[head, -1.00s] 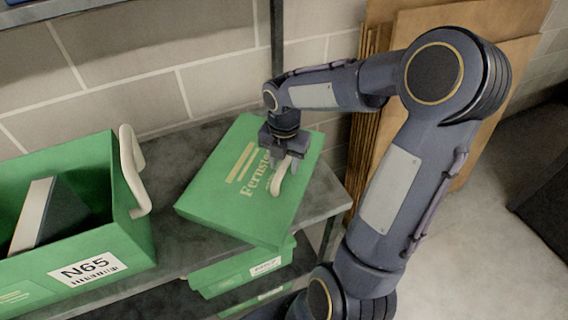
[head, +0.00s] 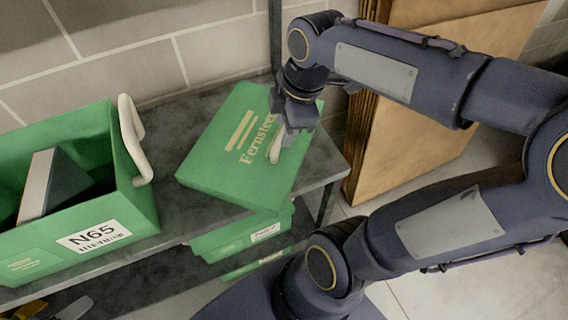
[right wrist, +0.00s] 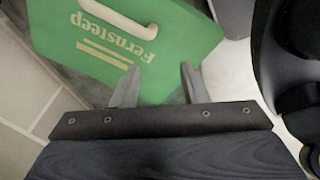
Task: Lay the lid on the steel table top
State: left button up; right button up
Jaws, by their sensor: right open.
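The green lid (head: 215,160) with cream "Fernsteep" lettering lies on the grey steel table top (head: 172,206), its front corner reaching past the front edge. Its cream handle (head: 275,151) is partly hidden by my right gripper (head: 291,138). The gripper is open and empty, by the lid's right side. In the right wrist view, the lid (right wrist: 185,40) and handle (right wrist: 118,22) lie beyond the two spread fingers (right wrist: 158,70), with nothing between them. My left gripper is out of view.
An open green crate (head: 145,210) labelled N65 stands left of the lid, with a dark and white object (head: 40,185) inside. Another green box (head: 235,237) sits on a lower level. Brown boards (head: 415,150) lean at the right. A rack post (head: 276,40) rises behind.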

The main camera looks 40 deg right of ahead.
jog(key=s+a+f+m+t+y, duration=0.2)
jog(key=s+a+m, duration=0.4)
jog(key=m, duration=0.9)
jog(key=shift+s+a+f+t, duration=0.15)
jog(key=shift+s+f+t, duration=0.4)
jog(key=shift+s, duration=0.25)
jog(key=shift+r, duration=0.1)
jog(key=shift+r+p, duration=0.5)
